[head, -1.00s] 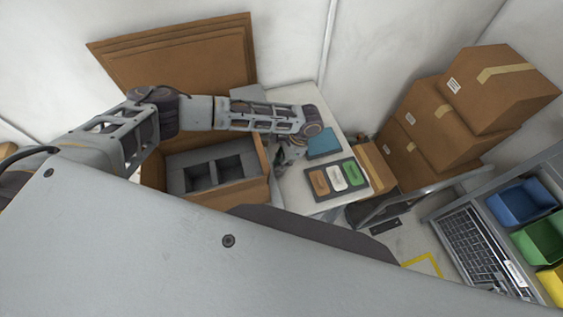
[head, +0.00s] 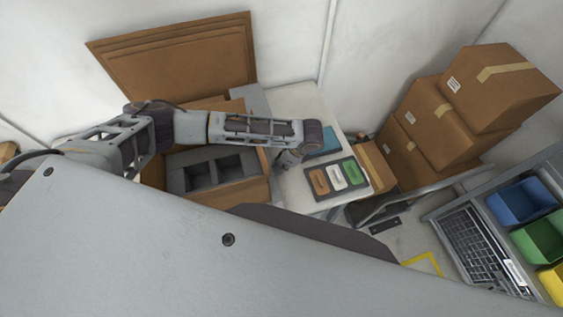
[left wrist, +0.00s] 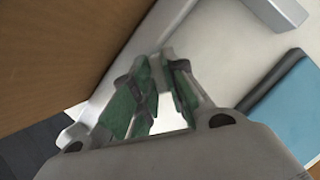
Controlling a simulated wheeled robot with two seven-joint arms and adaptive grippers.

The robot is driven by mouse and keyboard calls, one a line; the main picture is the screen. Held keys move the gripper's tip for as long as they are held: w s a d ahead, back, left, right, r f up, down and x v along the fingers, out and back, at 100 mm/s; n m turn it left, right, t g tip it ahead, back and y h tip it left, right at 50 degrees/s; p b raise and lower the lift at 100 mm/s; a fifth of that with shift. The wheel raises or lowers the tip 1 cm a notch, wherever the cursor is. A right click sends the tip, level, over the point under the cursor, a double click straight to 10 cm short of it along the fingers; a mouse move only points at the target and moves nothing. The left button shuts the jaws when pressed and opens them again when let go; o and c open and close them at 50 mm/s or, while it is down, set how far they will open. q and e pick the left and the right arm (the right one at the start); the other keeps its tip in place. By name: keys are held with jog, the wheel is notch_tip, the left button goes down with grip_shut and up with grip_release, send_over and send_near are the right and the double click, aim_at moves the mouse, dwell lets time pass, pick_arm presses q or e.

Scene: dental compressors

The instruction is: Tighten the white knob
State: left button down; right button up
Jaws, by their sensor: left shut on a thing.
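My left gripper (head: 286,160) is over the left edge of the pale table, next to the open cardboard box, partly hidden by my wrist in the head view. In the left wrist view, the green-padded fingers of my left gripper (left wrist: 160,65) are close together at their tips. A bright white piece (left wrist: 172,115) shows between the fingers, mostly hidden by them; it appears to be the white knob, but its shape cannot be made out. No other white knob can be made out. My right gripper is not in view.
The open box (head: 238,194) holds a grey divided insert (head: 180,178). On the table (head: 292,102) are a teal pad (head: 330,140) and a dark tray (head: 313,169) with orange, white and green pieces. Stacked cartons (head: 440,115) stand at right, behind a workstation with a keyboard (head: 475,245) and colored bins.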

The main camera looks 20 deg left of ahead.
pick_arm(q)
jog(key=m+t, duration=0.1)
jog(key=m, duration=0.1)
jog(key=m+t, duration=0.1)
jog(key=m, duration=0.2)
jog(key=shift+s+a+h, duration=0.1)
jog(key=shift+s+h, duration=0.05)
jog(key=shift+h, duration=0.15)
jog(key=m, duration=0.3)
jog(key=m+t+h, duration=0.1)
jog(key=m, duration=0.1)
jog(key=shift+s+a+m+t, duration=0.1)
jog(key=shift+a+m+t, duration=0.05)
jog(key=shift+m+t, duration=0.2)
jog(key=c, duration=1.4)
grip_release()
jog(key=shift+s, duration=0.1)
jog(key=shift+c, duration=0.2)
jog(key=shift+r, duration=0.1)
jog(key=v, duration=1.1)
jog(key=shift+r, duration=0.45)
jog(key=shift+s+a, duration=0.1)
